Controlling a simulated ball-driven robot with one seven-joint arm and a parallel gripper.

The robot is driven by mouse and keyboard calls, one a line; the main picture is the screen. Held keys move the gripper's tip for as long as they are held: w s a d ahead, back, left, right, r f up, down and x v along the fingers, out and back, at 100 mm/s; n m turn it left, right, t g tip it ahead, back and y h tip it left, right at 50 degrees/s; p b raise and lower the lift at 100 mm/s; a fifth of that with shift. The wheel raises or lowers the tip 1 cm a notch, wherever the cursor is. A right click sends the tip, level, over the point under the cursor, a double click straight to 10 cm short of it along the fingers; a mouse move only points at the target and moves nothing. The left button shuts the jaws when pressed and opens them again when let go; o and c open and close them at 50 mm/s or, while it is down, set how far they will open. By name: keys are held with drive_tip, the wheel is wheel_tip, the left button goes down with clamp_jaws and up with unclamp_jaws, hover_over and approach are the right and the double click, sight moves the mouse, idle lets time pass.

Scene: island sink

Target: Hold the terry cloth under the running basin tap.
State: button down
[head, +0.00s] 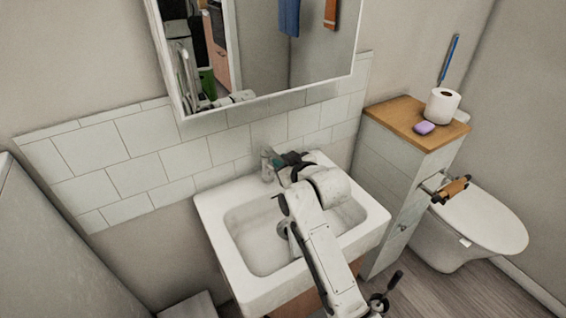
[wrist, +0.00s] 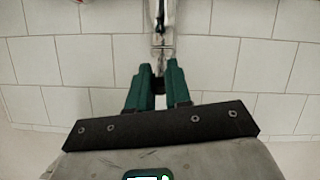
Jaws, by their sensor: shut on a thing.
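The basin tap (head: 267,164) stands at the back edge of the white basin (head: 213,212). My gripper (head: 284,160) reaches over the basin to the tap. In the wrist view my green fingers (wrist: 158,72) are shut on the near end of the tap (wrist: 161,38), which looks like its lever. The exact contact is small and dark. No water stream is visible; my arm covers part of the bowl. I cannot make out the terry cloth directly; a blue cloth (head: 289,16) and an orange cloth (head: 331,13) show as reflections in the mirror.
The mirror cabinet (head: 357,38) hangs above the basin, before a tiled wall (head: 140,178). To the right, a wooden-topped ledge (head: 392,112) holds a paper roll (head: 441,106) and a purple soap (head: 424,128). A toilet (head: 480,225) stands beyond it. Open floor (head: 450,285) lies at the lower right.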

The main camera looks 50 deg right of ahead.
drive_tip(key=shift+w+r+g+p, duration=0.1)
drive_tip(key=shift+r+g+p, duration=0.35)
drive_tip(key=shift+p, duration=0.8)
drive_tip(key=shift+w+r+p, duration=0.1)
drive_tip(key=shift+r+p, duration=0.15)
drive_tip(key=shift+p, duration=0.45)
drive_tip(key=shift+f, duration=0.1)
drive_tip(key=c, duration=1.1)
unclamp_jaws()
drive_tip(key=shift+o, duration=0.2)
